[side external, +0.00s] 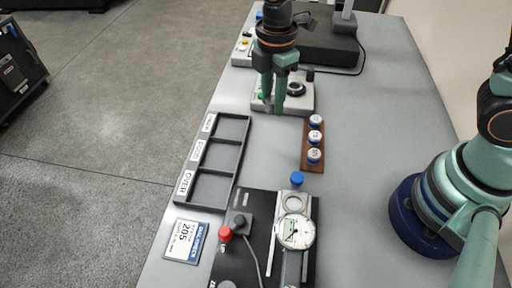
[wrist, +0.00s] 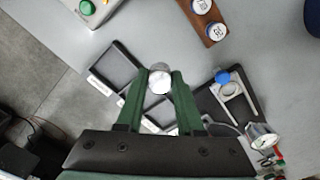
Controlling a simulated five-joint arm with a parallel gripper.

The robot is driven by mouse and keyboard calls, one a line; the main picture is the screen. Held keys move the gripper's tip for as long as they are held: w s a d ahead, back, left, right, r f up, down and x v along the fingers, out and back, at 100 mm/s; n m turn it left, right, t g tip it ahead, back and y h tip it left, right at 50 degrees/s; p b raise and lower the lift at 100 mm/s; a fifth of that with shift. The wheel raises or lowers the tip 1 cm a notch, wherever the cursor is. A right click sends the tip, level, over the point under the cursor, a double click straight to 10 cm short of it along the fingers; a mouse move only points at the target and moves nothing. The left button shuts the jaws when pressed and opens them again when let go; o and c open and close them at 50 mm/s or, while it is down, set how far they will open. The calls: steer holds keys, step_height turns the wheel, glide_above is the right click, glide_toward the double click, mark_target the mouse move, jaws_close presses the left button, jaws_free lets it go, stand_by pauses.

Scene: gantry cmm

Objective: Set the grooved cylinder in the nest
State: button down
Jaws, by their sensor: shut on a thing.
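My gripper (side external: 273,106) points down beside the grey block with the green button, in the upper middle of the side view. In the wrist view my gripper (wrist: 160,74) is shut on a shiny silver cylinder (wrist: 160,80), held between the fingertips. Its groove is not clear, and the fingers mostly hide it in the side view. A dark round ring (side external: 296,89) sits on the grey block, right of my gripper. A pale ring seat (side external: 294,203) is on the dial-gauge fixture, also seen in the wrist view (wrist: 231,91). I cannot tell which ring is the nest.
A dark three-compartment tray (side external: 247,150) lies left of centre. A brown rack (side external: 305,161) holds several white-topped pieces. The dial gauge (side external: 293,232), a blue knob (side external: 297,179) and a red button (side external: 225,234) stand nearer the front. Right-middle table is clear.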

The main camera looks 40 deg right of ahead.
step_height(320, 180, up, 8)
steer(key=shift+f, duration=0.15)
steer(key=s+a+f+n, duration=0.3)
steer(key=s+a+f, duration=0.15)
steer(key=s, duration=0.25)
steer(key=n, duration=0.3)
glide_above(293, 204)
steer(key=shift+s+f, duration=0.1)
steer(key=shift+f, duration=5)
steer(key=shift+f, duration=0.65)
steer(key=shift+c, duration=2.3)
jaws_free()
steer(key=c, duration=0.4)
steer(key=o, duration=0.3)
steer(key=shift+r, duration=0.1)
steer(key=shift+o, duration=0.2)
step_height(293, 204, up, 7)
